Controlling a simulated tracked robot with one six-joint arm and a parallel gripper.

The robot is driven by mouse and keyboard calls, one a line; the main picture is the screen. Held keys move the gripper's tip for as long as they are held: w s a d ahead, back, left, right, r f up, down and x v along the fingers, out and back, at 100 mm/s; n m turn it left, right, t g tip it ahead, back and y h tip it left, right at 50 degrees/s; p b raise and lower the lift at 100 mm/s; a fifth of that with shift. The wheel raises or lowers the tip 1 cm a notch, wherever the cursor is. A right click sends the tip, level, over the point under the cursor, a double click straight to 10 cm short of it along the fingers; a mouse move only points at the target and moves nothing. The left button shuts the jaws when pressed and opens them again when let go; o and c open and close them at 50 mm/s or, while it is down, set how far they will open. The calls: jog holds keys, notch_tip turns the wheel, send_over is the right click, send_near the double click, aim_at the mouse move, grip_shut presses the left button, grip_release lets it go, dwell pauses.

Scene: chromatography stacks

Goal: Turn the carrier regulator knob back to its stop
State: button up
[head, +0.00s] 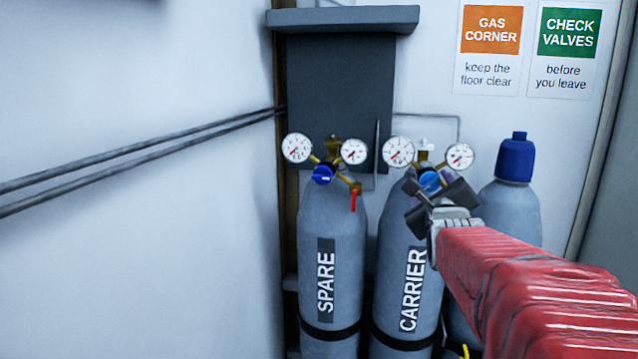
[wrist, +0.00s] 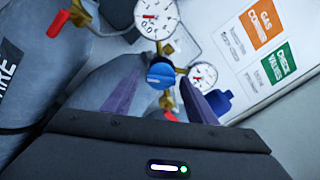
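The carrier regulator knob (head: 430,181) is blue and sits between two white gauges on top of the grey CARRIER cylinder (head: 397,250). In the wrist view the knob (wrist: 160,75) shows in the middle, with a pale bar mark across its face. My gripper (head: 436,190) is open, in front of the regulator. In the wrist view its two dark purplish fingers (wrist: 158,82) stand to the left and right of the knob, with a gap visible on each side. I cannot tell whether the fingertips reach past the knob's face. My gripper partly hides the regulator in the head view.
The SPARE cylinder (head: 333,255), with its own blue knob (head: 323,175) and red lever (head: 353,200), stands close on the left. A blue-capped cylinder (head: 515,160) stands at the right. A white wall (head: 130,90) closes the left side.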

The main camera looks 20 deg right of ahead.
jog(key=c, duration=0.9)
jog(key=shift+f+n, duration=0.1)
jog(key=shift+n, duration=0.2)
jog(key=n, duration=0.6)
jog(key=shift+f, duration=0.1)
jog(key=n, duration=0.3)
jog(key=shift+n, duration=0.3)
jog(key=n, duration=0.3)
jog(key=shift+f+n, duration=0.1)
jog(key=shift+n, duration=0.2)
jog(key=n, duration=1.4)
